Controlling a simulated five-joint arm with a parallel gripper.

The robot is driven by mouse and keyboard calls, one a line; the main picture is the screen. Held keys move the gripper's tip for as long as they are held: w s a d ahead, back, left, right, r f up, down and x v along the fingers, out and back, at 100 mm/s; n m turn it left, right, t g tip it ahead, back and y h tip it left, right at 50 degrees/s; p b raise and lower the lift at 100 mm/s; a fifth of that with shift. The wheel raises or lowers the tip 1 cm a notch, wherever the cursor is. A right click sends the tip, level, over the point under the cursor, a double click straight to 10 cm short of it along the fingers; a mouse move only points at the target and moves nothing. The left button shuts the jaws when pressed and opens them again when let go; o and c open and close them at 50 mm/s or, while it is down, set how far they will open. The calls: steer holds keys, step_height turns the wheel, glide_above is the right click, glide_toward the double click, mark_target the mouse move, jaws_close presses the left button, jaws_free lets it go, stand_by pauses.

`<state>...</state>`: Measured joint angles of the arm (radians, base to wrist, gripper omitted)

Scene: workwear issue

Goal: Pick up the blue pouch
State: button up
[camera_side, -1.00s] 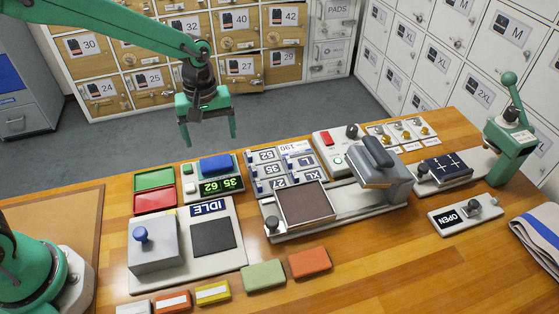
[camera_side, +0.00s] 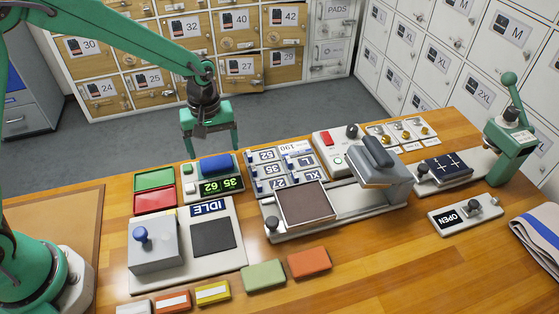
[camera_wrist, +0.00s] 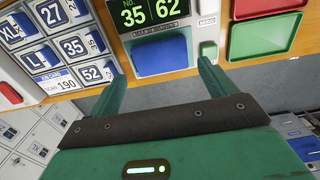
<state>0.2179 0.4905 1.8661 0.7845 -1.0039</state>
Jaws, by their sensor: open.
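The blue pouch (camera_side: 215,164) lies on the pan of a small scale (camera_side: 222,188) at the back left of the bench. The scale's green digits show in both views. In the wrist view the blue pouch (camera_wrist: 160,55) is a flat blue rectangle near the top middle. My gripper (camera_side: 213,152) is open and empty, pointing down just above and behind the pouch. In the wrist view my gripper's fingertips (camera_wrist: 161,69) are spread to either side of the pouch's near edge. I cannot tell the exact gap above it.
Green and red trays (camera_side: 154,190) sit left of the scale. A panel of numbered labels (camera_side: 284,170) is close on its right. A machine marked IDLE (camera_side: 188,244) stands in front. Several coloured pouches (camera_side: 263,275) line the front edge. Lockers (camera_side: 180,60) stand behind.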

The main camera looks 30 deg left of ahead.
mark_target(216, 162)
steer(key=shift+s+f, duration=0.1)
steer(key=shift+f, duration=2)
steer(key=c, duration=0.8)
steer(key=shift+r, duration=0.2)
steer(key=shift+r, duration=0.5)
steer(key=r, duration=0.3)
steer(key=shift+s+d+r, duration=0.1)
steer(key=shift+s+d, duration=0.1)
steer(key=shift+d, duration=0.05)
steer(key=s+d+r, duration=0.4)
steer(key=s+d, duration=0.1)
steer(key=s+d+r, duration=0.2)
steer(key=d, duration=0.1)
steer(key=shift+s+r, duration=0.25)
steer(key=shift+s, duration=0.1)
